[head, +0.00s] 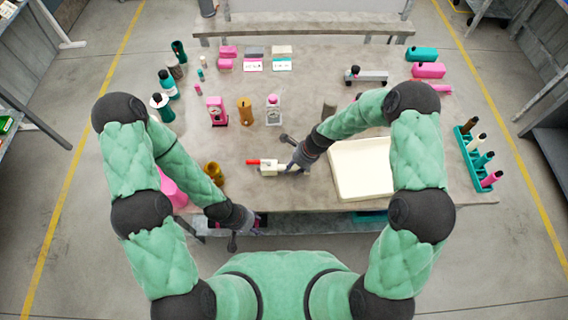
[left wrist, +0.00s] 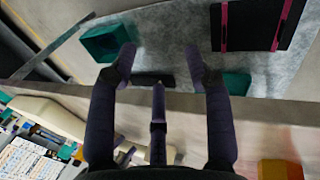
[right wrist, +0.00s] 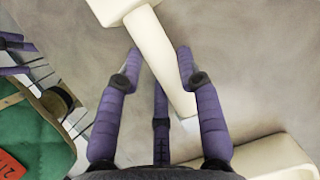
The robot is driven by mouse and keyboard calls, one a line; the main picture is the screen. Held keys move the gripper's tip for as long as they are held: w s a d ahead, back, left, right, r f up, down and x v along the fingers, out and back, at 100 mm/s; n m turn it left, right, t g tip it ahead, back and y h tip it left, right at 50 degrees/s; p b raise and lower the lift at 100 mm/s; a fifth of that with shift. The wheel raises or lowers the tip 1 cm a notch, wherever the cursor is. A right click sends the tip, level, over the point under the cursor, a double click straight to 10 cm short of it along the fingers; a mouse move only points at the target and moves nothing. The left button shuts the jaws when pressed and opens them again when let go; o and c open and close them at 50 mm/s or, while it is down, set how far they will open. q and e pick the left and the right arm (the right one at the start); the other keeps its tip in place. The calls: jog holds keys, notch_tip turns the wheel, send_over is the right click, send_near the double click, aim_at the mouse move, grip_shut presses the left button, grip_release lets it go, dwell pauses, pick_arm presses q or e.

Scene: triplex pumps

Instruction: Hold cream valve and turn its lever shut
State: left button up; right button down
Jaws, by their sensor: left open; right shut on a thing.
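The cream valve (head: 268,167) lies on the table near its front edge, left of the cream tray. Its red lever (head: 253,162) points left, roughly in line with the body in the head view. My right gripper (head: 291,157) is shut on the right part of the valve. In the right wrist view the cream bar of the valve (right wrist: 155,45) runs between the fingers (right wrist: 158,63); the red lever does not show there. My left gripper (head: 238,232) is open and empty at the table's front edge, below and left of the valve. Its spread fingers (left wrist: 160,62) show in the left wrist view.
The cream tray (head: 362,184) stands right of the valve. A brown ring-shaped part (head: 213,171) and a pink item (head: 172,187) stand left, near my left arm. Pink, brown and grey pumps (head: 245,111) stand behind. A teal rack (head: 479,157) is at the right edge.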

pick_arm(q)
jog(key=w+d+r+m+g, duration=0.1)
jog(key=w+d+r+m, duration=0.1)
jog(key=d+m, duration=0.1)
jog(key=w+d+r+m+g+y, duration=0.1)
jog(key=w+d+r+m+g, duration=0.1)
jog(key=d+r+m, duration=0.1)
jog(key=w+d+r+m+g, duration=0.1)
jog(key=w+d+r+m, duration=0.1)
jog(key=m, duration=0.5)
jog(key=shift+w+d+r+g, duration=0.2)
jog(key=shift+w+d, duration=0.05)
jog(key=shift+d, duration=0.45)
jog(key=shift+w+d+r+g, duration=0.15)
jog(key=shift+w+d+g, duration=0.05)
jog(key=shift+d, duration=0.5)
jog(key=w+a+r+m+y, duration=0.1)
jog(key=w+a+r+m, duration=0.3)
jog(key=w, duration=0.4)
jog(key=m+t+y, duration=0.2)
jog(key=m, duration=0.2)
send_near(251, 161)
jog(key=x, duration=0.8)
jog(key=shift+s+f, duration=0.1)
jog(key=shift+f, duration=0.15)
grip_shut()
